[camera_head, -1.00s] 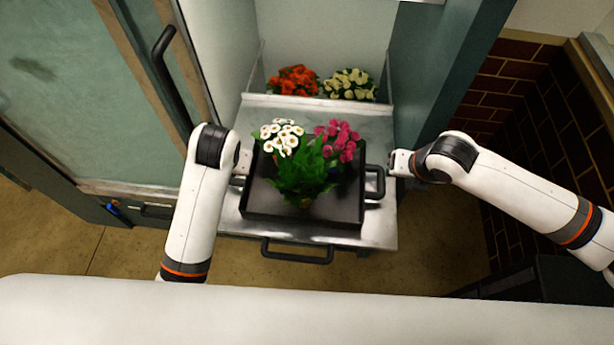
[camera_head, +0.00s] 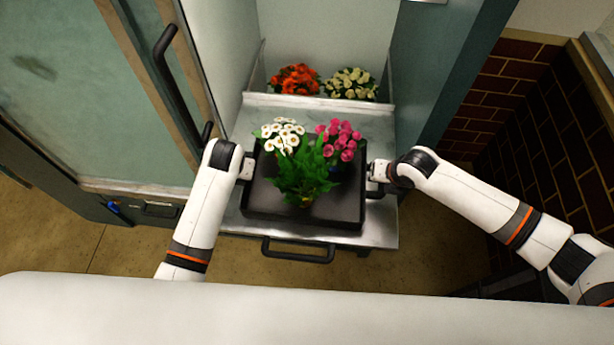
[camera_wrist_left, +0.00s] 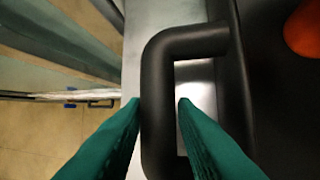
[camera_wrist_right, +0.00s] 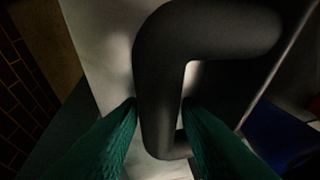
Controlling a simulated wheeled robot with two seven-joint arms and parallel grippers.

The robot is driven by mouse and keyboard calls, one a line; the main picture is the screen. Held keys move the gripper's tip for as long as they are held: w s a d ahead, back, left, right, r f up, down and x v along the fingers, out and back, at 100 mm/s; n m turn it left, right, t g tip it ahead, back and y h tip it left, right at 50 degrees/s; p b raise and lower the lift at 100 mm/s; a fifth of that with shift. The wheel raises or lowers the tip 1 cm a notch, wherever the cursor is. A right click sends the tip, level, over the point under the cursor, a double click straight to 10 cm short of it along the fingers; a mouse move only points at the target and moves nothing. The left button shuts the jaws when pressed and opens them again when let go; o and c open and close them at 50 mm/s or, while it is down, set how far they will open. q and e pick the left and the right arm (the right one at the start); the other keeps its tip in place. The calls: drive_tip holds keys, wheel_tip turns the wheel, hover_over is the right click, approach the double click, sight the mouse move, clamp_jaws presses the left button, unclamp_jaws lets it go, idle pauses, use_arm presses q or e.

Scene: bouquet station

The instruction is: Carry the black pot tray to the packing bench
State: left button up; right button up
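The black pot tray (camera_head: 265,205) sits on the metal shelf and holds three potted plants: white flowers (camera_head: 282,133), pink flowers (camera_head: 341,140) and a leafy green plant (camera_head: 304,168). My left gripper (camera_head: 246,168) is at the tray's left side; its teal fingers (camera_wrist_left: 159,103) lie close on both sides of the black left handle (camera_wrist_left: 157,85). My right gripper (camera_head: 375,172) is at the right side; its fingers (camera_wrist_right: 159,100) straddle the right handle (camera_wrist_right: 160,85) and appear to press on it. Both look closed on their handles.
Orange flowers (camera_head: 294,79) and cream flowers (camera_head: 350,84) stand behind the tray. The metal shelf (camera_head: 380,232) has a black front handle (camera_head: 298,256). A glass door (camera_head: 80,90) is at the left, a teal cabinet side (camera_head: 430,80) at the right. No packing bench is identifiable.

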use_arm(q)
drive_tip(key=shift+w+a+f, duration=0.1)
drive_tip(key=shift+w+f, duration=0.05)
drive_tip(key=shift+f, duration=0.2)
use_arm(e)
drive_tip(key=shift+w+f, duration=0.15)
drive_tip(key=shift+f, duration=0.15)
use_arm(q)
drive_tip(key=shift+c, duration=0.3)
use_arm(e)
drive_tip(key=shift+c, duration=0.2)
use_arm(q)
clamp_jaws()
use_arm(e)
clamp_jaws()
